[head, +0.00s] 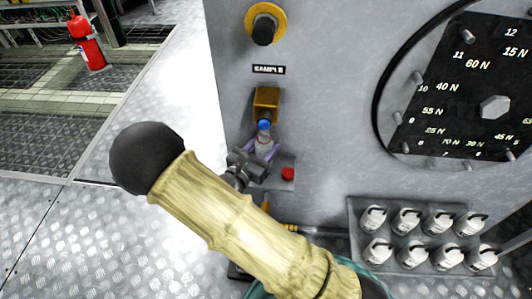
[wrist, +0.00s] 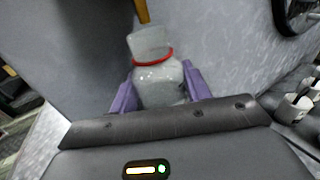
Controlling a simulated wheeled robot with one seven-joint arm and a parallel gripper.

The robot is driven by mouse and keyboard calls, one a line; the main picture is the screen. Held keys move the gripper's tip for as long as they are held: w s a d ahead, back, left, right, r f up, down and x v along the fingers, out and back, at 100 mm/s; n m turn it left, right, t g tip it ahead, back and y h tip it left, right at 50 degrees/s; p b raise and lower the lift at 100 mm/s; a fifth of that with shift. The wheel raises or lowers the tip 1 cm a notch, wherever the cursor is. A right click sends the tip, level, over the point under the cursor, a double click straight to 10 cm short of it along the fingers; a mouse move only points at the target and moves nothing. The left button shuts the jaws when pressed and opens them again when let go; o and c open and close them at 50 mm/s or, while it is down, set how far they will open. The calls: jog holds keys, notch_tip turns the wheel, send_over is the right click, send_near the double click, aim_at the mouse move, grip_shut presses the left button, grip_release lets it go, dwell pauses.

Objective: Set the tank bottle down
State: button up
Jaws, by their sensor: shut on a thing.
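The tank bottle, a small clear-grey bottle, is between the purple fingers of my gripper (head: 263,150). In the wrist view the bottle (wrist: 158,85) has a red ring round its neck, and the fingers (wrist: 158,88) close on its sides. In the head view the bottle (head: 264,140) is roughly upright, just below a yellow spout (head: 266,103) on the grey panel. A blue part shows between spout and bottle. My gripper hides the bottle's base, so I cannot tell whether it touches anything.
A small grey ledge with a red button (head: 288,174) is right of my gripper. A rack at lower right holds several white bottles (head: 406,222). A round black dial (head: 465,90) is at upper right. A red extinguisher (head: 87,42) stands far left.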

aim_at(266, 152)
jog(key=shift+w+d, duration=0.15)
jog(key=shift+w, duration=0.05)
jog(key=shift+w+d, duration=0.35)
jog(key=shift+w, duration=0.05)
jog(key=shift+s+a+f+b, duration=0.1)
jog(key=shift+f+b, duration=0.9)
jog(key=shift+f, duration=0.75)
jog(key=shift+f, duration=0.1)
jog(key=o, duration=1.1)
